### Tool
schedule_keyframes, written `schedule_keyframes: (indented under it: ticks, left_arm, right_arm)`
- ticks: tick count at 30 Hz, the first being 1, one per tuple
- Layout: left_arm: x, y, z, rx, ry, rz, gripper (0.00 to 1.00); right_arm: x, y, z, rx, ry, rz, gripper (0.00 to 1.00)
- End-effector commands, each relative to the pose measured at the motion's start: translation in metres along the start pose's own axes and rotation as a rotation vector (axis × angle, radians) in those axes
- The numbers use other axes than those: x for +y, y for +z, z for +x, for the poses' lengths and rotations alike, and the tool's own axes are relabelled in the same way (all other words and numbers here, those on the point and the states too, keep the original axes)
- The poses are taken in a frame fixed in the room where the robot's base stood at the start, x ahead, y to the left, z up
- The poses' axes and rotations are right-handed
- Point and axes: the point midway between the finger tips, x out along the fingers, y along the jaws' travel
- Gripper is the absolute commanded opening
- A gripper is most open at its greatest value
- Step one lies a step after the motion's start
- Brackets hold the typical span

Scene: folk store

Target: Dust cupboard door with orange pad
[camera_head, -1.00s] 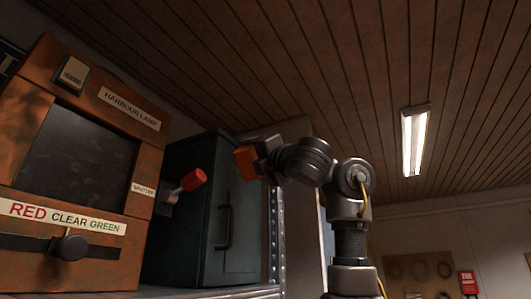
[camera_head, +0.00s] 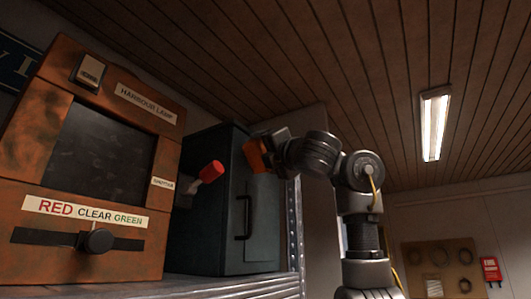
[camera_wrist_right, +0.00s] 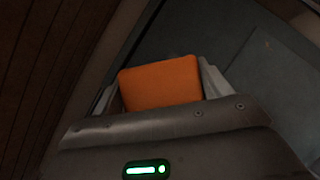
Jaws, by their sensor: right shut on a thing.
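The cupboard is a dark teal-grey box (camera_head: 215,240) on the shelf, with its door (camera_head: 262,225) facing right and a black bar handle (camera_head: 243,217) on it. My right gripper (camera_head: 264,150) is shut on the orange pad (camera_head: 257,156), at the upper part of the door. In the right wrist view the pad (camera_wrist_right: 160,83) sits between the two fingers, with the grey door surface (camera_wrist_right: 262,75) behind it. I cannot tell whether the pad touches the door. My left gripper is not in view.
An orange harbour lamp box (camera_head: 150,195) with a dark window and a black knob (camera_head: 97,241) stands left of the cupboard. A red-tipped lever (camera_head: 211,171) sticks out between them. A metal shelf upright (camera_head: 294,230) stands right of the cupboard.

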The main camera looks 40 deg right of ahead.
Motion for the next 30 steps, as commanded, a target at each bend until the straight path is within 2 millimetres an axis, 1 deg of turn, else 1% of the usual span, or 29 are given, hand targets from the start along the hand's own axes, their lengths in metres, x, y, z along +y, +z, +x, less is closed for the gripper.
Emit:
schedule_keyframes:
  ticks: [30]
  left_arm:
    - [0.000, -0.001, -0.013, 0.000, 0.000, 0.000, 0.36]
  right_arm:
    - [0.000, -0.010, 0.017, 0.000, 0.000, 0.000, 0.59]
